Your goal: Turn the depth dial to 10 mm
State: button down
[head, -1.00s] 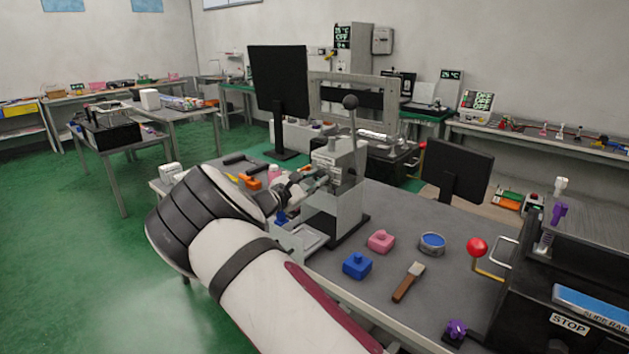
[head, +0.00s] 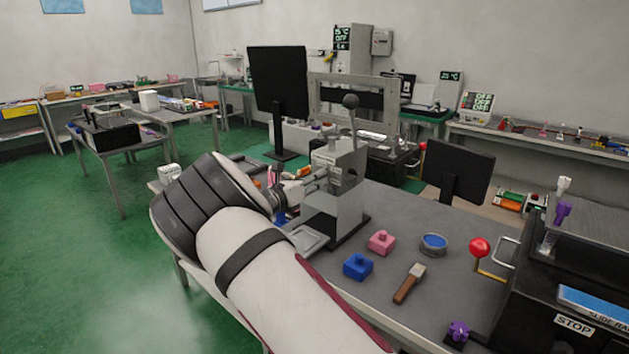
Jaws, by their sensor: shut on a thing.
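The grey lever press (head: 342,190) stands on the dark bench, with a ball-topped lever (head: 351,108) rising from its top. My gripper (head: 318,181) is at the left front of the press head, with its fingers against it. It is shut on a small part there, which I take to be the depth dial. The fingers hide the dial, and its scale and setting are too small to read. My arm comes in from the bottom and covers the near left of the bench.
Right of the press lie a pink block (head: 381,243), a blue block (head: 358,267), a blue-topped round dish (head: 433,244) and a wooden-handled tool (head: 409,284). A dark monitor (head: 278,95) stands behind.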

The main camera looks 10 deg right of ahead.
jog(key=shift+a+n, duration=0.1)
jog(key=shift+n, duration=1)
jog(key=shift+f, duration=0.1)
jog(key=c, duration=1.7)
grip_release()
jog(key=v, duration=1.2)
